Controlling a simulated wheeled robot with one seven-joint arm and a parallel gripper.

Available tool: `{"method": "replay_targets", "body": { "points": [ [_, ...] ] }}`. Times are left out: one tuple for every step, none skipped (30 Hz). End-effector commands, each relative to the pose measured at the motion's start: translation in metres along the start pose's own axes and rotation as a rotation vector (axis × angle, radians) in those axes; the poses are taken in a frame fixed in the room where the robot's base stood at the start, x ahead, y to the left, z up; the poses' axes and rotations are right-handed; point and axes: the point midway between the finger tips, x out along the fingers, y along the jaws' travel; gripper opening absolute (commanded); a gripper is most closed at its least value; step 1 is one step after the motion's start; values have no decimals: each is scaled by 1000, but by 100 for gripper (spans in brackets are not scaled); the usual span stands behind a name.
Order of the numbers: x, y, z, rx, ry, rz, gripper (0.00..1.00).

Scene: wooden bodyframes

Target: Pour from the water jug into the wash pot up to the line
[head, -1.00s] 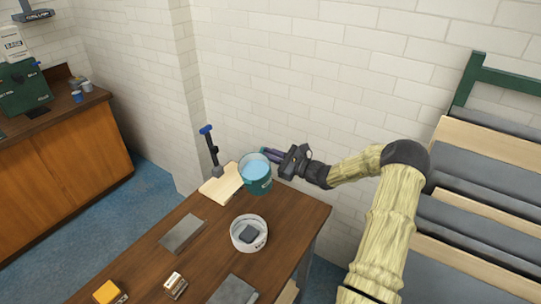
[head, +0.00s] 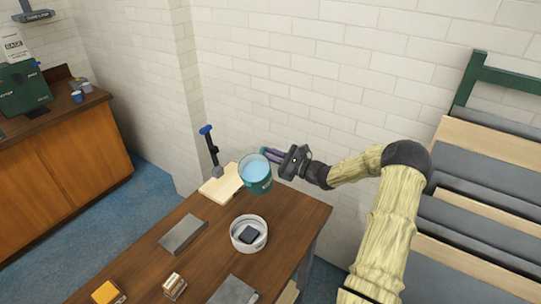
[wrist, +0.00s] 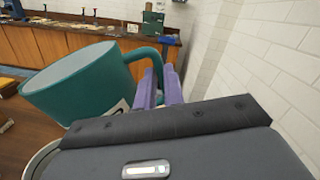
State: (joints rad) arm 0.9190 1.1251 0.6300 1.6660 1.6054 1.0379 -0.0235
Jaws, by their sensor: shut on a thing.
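The water jug (head: 258,185) is a teal vessel with pale blue water showing at its open top. My gripper (head: 270,156) is shut on the jug's handle at its right side and holds it above the table's far end. In the wrist view the jug (wrist: 82,85) fills the left, and its handle (wrist: 148,54) runs between my purple fingers (wrist: 160,88). The wash pot (head: 239,245) is a white round pot on the table, below the jug in the picture, with a dark block inside. No water or line can be made out in the pot.
The wooden table (head: 205,262) also holds a grey plate (head: 183,234), a pale board (head: 215,190) with a blue-topped upright tool (head: 210,145), a yellow block (head: 106,292), a small brush-like block (head: 174,286) and another grey plate (head: 233,291). A brick wall (head: 300,80) stands behind.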

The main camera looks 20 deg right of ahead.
Motion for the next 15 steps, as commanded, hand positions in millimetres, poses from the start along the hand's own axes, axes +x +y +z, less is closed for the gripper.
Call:
{"method": "replay_targets", "body": {
  "points": [
    [0,0,1,-4,-4,-1,0],
    [0,0,1,-6,-5,-1,0],
    [0,0,1,-8,-5,-1,0],
    [0,0,1,-11,-6,-1,0],
    [0,0,1,-13,-6,-1,0],
    [0,0,1,-16,-7,-1,0],
    [0,0,1,-18,-7,-1,0],
    [0,0,1,-20,-8,-1,0],
    [0,0,1,-23,-8,-1,0],
    [0,0,1,-25,-9,-1,0],
    [0,0,1,-26,-9,-1,0],
    [0,0,1,-29,-9,-1,0],
    [0,0,1,-31,-10,-1,0],
    [0,0,1,-33,-10,-1,0],
    [0,0,1,-35,-11,-1,0]
  ]
}}
